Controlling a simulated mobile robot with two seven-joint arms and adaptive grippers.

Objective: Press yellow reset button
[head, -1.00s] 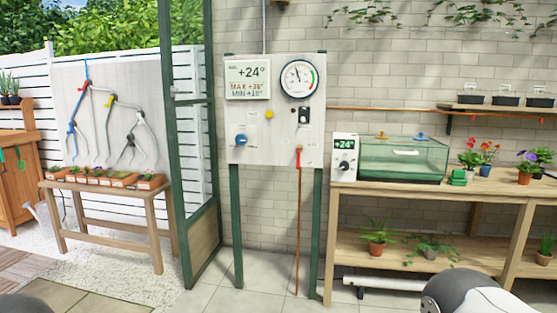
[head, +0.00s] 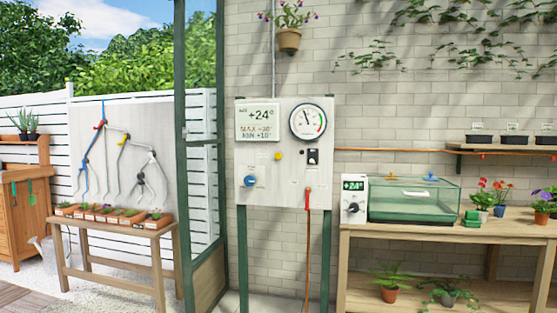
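The yellow button (head: 278,156) is a small round knob on the pale control panel (head: 270,190), which stands on green posts in the middle of the head view. It sits below the display reading +24° (head: 258,122) and left of a black switch (head: 313,157). A blue knob (head: 250,181) is lower left of it and a red lever (head: 308,197) lower right. A round gauge (head: 308,121) is at the panel's top right. Neither of my grippers shows in the head view.
A wooden bench (head: 440,233) with a glass propagator box (head: 412,199) stands right of the panel. A green door frame (head: 199,160) stands just left of it. A low table (head: 120,227) with several small pots is farther left. Nothing blocks the panel's front in this view.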

